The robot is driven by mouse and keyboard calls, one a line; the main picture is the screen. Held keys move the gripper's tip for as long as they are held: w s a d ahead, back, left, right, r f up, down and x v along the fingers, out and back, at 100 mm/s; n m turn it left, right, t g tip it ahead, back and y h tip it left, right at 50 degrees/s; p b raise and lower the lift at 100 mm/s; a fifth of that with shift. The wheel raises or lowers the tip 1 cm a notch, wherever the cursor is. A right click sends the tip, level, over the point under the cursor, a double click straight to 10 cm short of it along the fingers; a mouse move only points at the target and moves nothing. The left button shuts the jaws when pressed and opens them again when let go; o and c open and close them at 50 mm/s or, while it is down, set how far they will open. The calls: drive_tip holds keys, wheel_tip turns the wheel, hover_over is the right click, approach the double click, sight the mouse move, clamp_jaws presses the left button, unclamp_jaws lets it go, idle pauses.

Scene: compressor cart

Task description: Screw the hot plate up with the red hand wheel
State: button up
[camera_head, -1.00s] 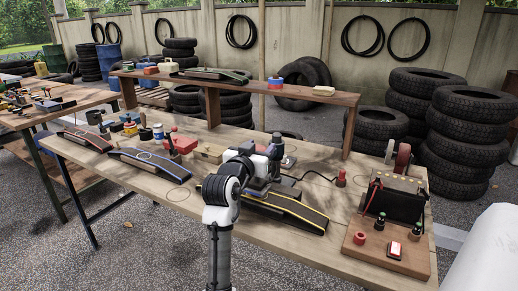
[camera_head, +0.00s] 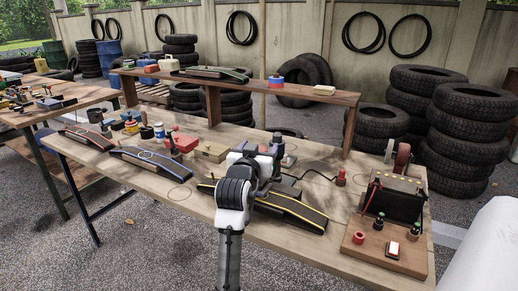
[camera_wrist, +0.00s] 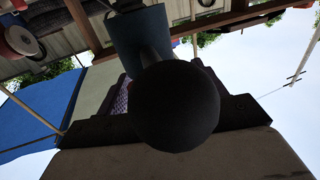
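My gripper (camera_head: 262,165) is over the middle of the workbench, behind my wrist, at a dark device above the yellow-edged black ramp (camera_head: 300,212). My wrist hides most of that device, and I cannot make out a hot plate there. In the wrist view a black ball-shaped knob (camera_wrist: 176,108) fills the middle, close to the camera, with a grey-blue cylinder (camera_wrist: 142,38) behind it. The fingertips cannot be told apart, nor whether they touch anything. A red wheel-like disc (camera_head: 403,158) stands upright at the bench's right back; I cannot tell whether it is the hand wheel.
A black box (camera_head: 395,200) on a wooden board with red knobs stands at the right. A raised shelf (camera_head: 300,92) runs along the back. The front left bench edge is clear.

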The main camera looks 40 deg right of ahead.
drive_tip(key=b+v, duration=0.1)
drive_tip(key=v, duration=1.3)
drive_tip(key=shift+b, duration=0.3)
drive_tip(key=shift+r, duration=0.1)
